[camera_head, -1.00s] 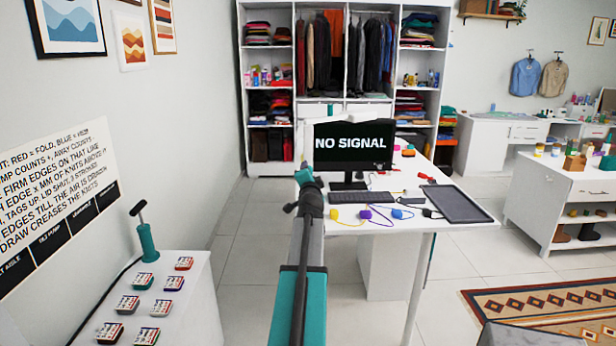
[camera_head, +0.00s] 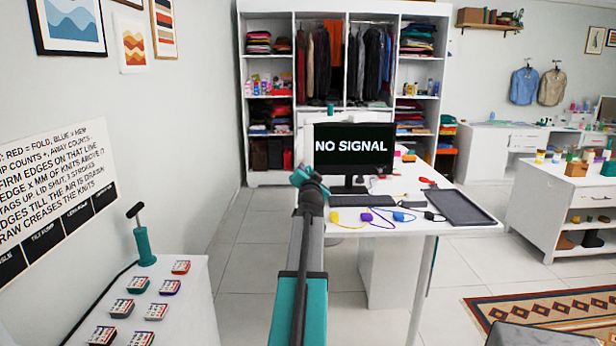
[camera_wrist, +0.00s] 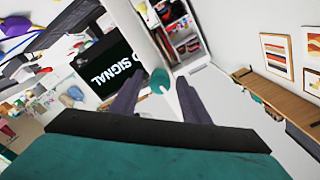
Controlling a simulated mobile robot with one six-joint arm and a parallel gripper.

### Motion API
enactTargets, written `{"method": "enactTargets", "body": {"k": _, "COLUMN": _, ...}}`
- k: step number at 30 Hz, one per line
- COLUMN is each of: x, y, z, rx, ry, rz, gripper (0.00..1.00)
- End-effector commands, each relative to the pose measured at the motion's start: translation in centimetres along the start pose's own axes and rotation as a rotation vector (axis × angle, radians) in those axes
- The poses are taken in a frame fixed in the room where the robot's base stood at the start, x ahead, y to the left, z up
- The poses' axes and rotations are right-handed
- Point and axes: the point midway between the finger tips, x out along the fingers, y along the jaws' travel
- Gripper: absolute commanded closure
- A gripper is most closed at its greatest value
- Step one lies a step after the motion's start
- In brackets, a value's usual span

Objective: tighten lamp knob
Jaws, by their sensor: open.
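In the wrist view my gripper (camera_wrist: 159,82) is open, with one dark finger on each side of a round teal knob (camera_wrist: 160,81). The knob appears in the gap between the fingertips, against a long white bar (camera_wrist: 141,33) that looks like part of the lamp. I cannot tell how far the knob is from the fingers or whether they touch it. In the head view my arm reaches toward the desk, and its far end hides the gripper. A small teal piece (camera_head: 330,108) shows above the monitor; I cannot tell if it is the same knob.
A monitor (camera_head: 353,146) reading NO SIGNAL stands on the white desk (camera_head: 400,222), close to my arm. A keyboard, a dark tray (camera_head: 460,207) and coloured cable plugs lie there. A white stand (camera_head: 185,312) with a teal pump is at left. Open floor lies between.

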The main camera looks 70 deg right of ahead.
Motion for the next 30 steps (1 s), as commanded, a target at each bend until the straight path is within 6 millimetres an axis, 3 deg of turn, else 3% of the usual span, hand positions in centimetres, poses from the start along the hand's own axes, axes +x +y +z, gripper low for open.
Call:
{"method": "enactTargets", "body": {"k": 18, "x": 0.02, "y": 0.06, "z": 0.07, "rx": -0.204, "ry": 0.002, "rz": -0.001, "gripper": 0.58}}
{"method": "enactTargets", "body": {"k": 30, "x": 0.00, "y": 0.00, "z": -0.02, "rx": -0.216, "ry": 0.001, "rz": 0.000, "gripper": 0.58}}
